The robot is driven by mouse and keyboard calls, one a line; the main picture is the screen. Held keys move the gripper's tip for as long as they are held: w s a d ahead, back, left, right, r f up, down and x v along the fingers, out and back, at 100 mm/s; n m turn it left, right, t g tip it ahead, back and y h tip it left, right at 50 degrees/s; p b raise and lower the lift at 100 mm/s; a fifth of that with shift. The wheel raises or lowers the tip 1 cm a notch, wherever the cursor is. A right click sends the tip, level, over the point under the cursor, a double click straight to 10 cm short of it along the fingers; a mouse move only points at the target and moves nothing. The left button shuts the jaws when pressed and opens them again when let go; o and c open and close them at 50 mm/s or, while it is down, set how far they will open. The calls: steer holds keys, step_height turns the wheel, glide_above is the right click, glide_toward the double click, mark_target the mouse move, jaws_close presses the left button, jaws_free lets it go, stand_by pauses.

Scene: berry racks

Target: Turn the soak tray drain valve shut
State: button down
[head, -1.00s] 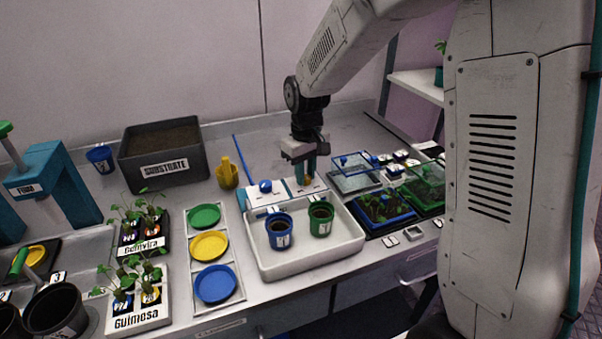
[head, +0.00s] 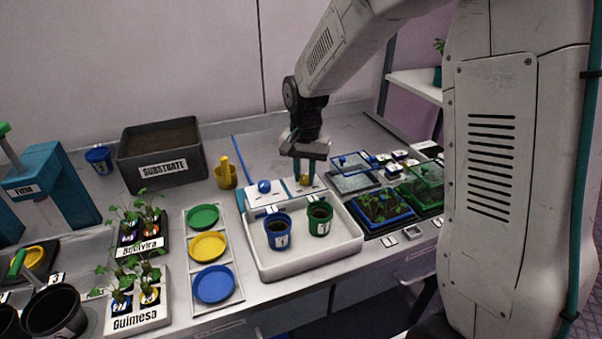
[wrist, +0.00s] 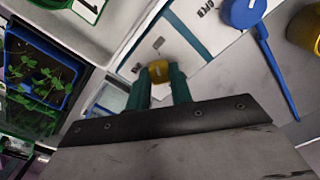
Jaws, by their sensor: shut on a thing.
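My gripper (head: 304,178) points down behind the white soak tray (head: 262,269), with its teal fingers shut on a small yellow knob (head: 304,181). In the wrist view the yellow knob (wrist: 158,68) sits between the two fingertips (wrist: 160,78). The knob is on a white panel (wrist: 195,28) with teal edging, and the fingers hide part of it. A blue knob (head: 264,186) is on the panel to the left, apart from my gripper. It also shows in the wrist view (wrist: 243,12), near the printed word OPEN.
A blue pot (head: 278,236) and a green pot (head: 320,220) stand in the tray. Seedling trays (head: 385,212) are at right. Blue, yellow and green dishes (head: 207,245) are at left. Bare bench lies behind the panel.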

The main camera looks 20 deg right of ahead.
mark_target(305, 177)
steer(key=shift+s+f+m, duration=0.2)
steer(key=shift+m, duration=0.8)
steer(key=c, duration=1.3)
jaws_free()
steer(key=shift+o, duration=0.2)
steer(key=shift+r, duration=0.1)
steer(key=shift+w, duration=0.1)
steer(key=shift+r, duration=0.55)
step_height(305, 177, up, 7)
steer(key=shift+f, duration=0.15)
